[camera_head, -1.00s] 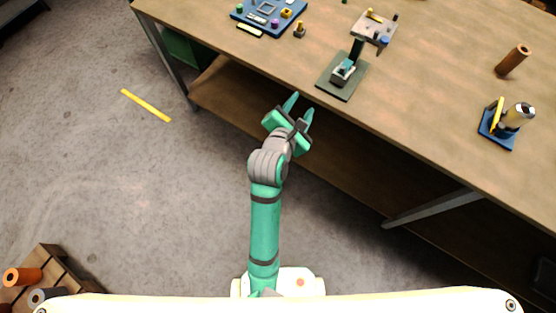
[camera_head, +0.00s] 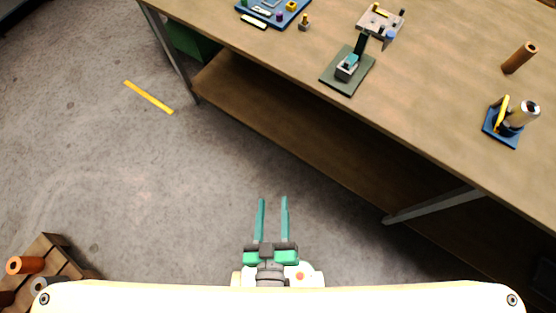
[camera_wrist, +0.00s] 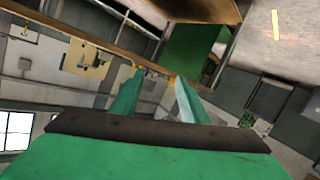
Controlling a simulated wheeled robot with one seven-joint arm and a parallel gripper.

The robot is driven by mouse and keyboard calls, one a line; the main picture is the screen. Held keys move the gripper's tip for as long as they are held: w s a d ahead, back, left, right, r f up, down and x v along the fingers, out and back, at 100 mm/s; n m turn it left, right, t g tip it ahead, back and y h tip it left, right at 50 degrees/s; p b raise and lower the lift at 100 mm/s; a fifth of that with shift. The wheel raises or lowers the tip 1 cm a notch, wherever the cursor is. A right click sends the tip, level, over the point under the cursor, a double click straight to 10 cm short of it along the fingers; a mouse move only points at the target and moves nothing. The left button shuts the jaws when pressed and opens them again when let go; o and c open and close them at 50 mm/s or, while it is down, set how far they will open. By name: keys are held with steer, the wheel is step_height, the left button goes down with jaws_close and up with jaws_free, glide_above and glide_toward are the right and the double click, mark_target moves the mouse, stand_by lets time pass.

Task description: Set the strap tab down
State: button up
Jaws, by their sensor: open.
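My gripper (camera_head: 273,199) is drawn back close to my body, over the floor in front of the bench. Its two teal fingers are parallel and apart, with nothing between them. In the wrist view, the fingers (camera_wrist: 158,76) also stand apart and empty. I cannot tell for certain which piece is the strap tab. A small pale yellow bar (camera_head: 254,21) lies on the bench beside the blue tray (camera_head: 277,24), which holds several small coloured parts. A green plate (camera_head: 340,86) bears a grey block (camera_head: 347,69) and an upright dark green lever. My gripper touches none of these.
The wooden bench (camera_head: 440,100) runs diagonally, with a lower shelf (camera_head: 290,125). It also holds a pegged block (camera_head: 376,20), a brown cylinder (camera_head: 519,57) and a blue stand (camera_head: 503,137). A wooden rack (camera_head: 62,262) stands lower left. The floor between is clear.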

steer(key=s+m, duration=0.1)
steer(key=s+d+r+m, duration=0.1)
steer(key=s, duration=0.1)
steer(key=s+r+m, duration=0.1)
steer(key=shift+s+d+y, duration=0.15)
steer(key=shift+d+y, duration=0.05)
steer(key=shift+y, duration=0.1)
